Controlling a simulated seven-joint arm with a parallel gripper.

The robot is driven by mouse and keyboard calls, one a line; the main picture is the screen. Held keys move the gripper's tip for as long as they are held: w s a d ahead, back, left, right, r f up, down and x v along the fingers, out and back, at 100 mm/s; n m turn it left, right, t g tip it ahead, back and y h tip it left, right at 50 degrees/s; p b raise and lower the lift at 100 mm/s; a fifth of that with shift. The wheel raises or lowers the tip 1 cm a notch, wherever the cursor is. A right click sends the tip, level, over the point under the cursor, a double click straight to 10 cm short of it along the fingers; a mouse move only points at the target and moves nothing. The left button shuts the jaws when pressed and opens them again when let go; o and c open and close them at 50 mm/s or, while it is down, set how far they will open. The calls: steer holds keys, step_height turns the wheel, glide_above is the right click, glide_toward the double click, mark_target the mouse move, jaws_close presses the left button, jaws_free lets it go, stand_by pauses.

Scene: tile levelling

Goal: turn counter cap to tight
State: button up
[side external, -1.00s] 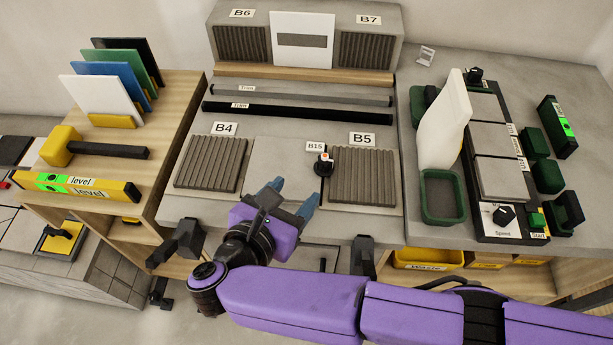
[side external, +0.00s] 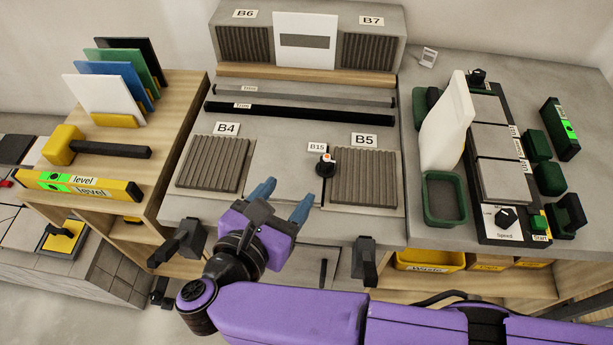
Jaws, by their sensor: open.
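The counter cap appears to be the small black knob (side external: 325,169) with a white and orange top. Nothing hides the knob.
Ribbed pads B4 (side external: 213,163) and B5 (side external: 363,178) flank a bare slab. Clamps (side external: 364,262) grip the front edge.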

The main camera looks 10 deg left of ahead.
steer(key=w+d+r+n+t+y, duration=0.1)
steer(key=w+r+n+t+y, duration=0.2)
steer(key=w+r+t+y, duration=0.15)
steer(key=n+g+y, duration=0.8)
steer(key=n+y, duration=0.1)
glide_toward(329, 162)
steer(key=shift+h, duration=0.35)
steer(key=x, duration=1)
steer(key=shift+w+a, duration=0.25)
steer(key=shift+a, duration=0.2)
steer(key=c, duration=1)
